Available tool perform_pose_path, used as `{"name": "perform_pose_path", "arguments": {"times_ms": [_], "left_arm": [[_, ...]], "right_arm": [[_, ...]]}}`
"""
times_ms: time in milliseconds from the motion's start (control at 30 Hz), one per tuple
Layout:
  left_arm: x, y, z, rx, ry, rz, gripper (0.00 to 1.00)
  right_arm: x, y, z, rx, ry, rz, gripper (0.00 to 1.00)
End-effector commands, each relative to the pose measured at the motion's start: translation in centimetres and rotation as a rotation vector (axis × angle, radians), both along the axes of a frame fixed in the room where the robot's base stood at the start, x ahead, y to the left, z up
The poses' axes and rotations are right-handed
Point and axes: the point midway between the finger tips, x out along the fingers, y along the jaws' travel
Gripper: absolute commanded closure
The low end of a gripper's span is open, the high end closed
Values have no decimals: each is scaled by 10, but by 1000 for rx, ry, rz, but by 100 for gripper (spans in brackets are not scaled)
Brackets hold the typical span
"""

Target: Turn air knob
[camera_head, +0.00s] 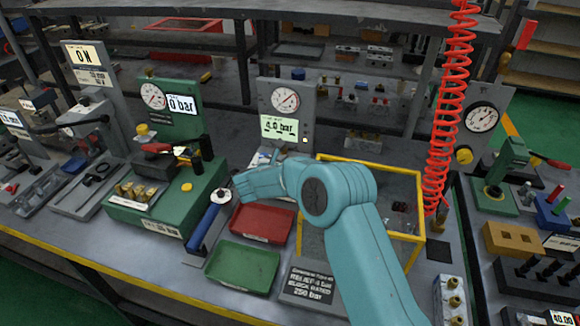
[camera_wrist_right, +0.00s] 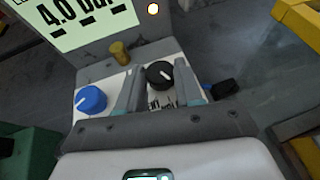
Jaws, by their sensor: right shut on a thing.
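In the right wrist view my right gripper (camera_wrist_right: 158,76) has its two fingers around a black knob (camera_wrist_right: 160,73) with a white pointer line, and is shut on it. The knob sits on a white panel below a display (camera_wrist_right: 75,20) reading 4.0 bar. A blue knob (camera_wrist_right: 91,99) with a white line is left of the gripper on the same panel, apart from the fingers. In the head view the grey gauge stand (camera_head: 283,103) also shows 4.0 bar; my right arm hides the knobs and the gripper. My left gripper is not in view.
A yellow-framed box (camera_head: 420,210) is right of the stand, near a red coiled hose (camera_head: 450,100). A red tray (camera_head: 262,222), a green tray (camera_head: 243,266) and a green block (camera_head: 140,205) showing 0 bar lie left. A brass knob (camera_wrist_right: 119,52) stands behind the blue knob.

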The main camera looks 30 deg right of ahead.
Motion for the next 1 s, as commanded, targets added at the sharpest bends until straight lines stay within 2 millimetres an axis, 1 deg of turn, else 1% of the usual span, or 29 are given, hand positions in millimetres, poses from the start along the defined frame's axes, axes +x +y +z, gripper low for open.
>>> {"name": "perform_pose_path", "arguments": {"times_ms": [33,200,400,700,1000], "left_arm": [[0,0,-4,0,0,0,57],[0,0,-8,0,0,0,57],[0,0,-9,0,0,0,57],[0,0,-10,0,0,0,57],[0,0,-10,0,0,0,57]], "right_arm": [[3,2,-2,-1,-4,-42,95],[4,3,-1,-1,-3,-190,95],[6,3,0,-1,-2,-293,95],[8,3,1,-2,-3,-389,95],[9,2,2,-3,-3,-442,95]]}}
